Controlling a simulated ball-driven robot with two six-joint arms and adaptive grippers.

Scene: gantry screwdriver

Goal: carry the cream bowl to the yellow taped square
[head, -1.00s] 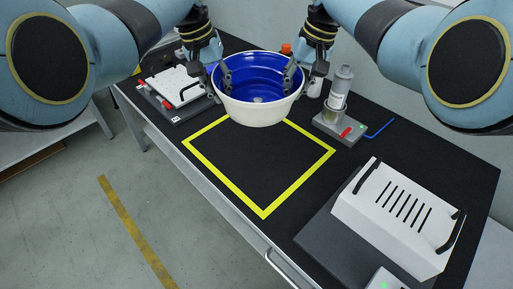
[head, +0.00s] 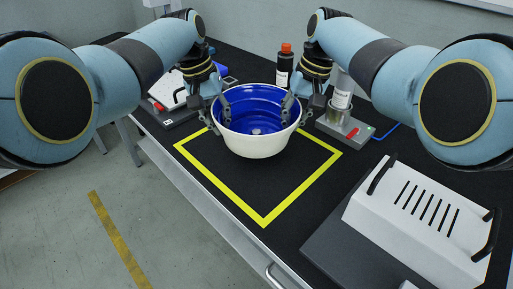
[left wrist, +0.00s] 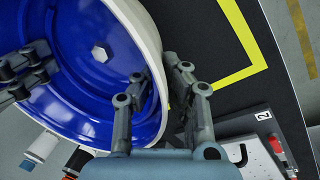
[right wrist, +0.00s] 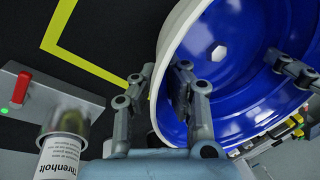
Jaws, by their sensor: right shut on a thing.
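The cream bowl (head: 258,146), blue inside with a small grey hexagonal piece on its floor, is upright between my two grippers. It overlaps the yellow taped square (head: 302,188) in the head view and hides its far corner. I cannot tell whether its base touches the black surface. My left gripper (head: 220,117) straddles the left rim, one finger inside and one outside; the left wrist view shows it shut on the rim (left wrist: 158,60). My right gripper (head: 295,113) is shut on the right rim, also seen in the right wrist view (right wrist: 165,85).
A white slotted box (head: 415,215) with black handles stands at the right. A white device (head: 170,92) is at the back left. The square's near part is clear.

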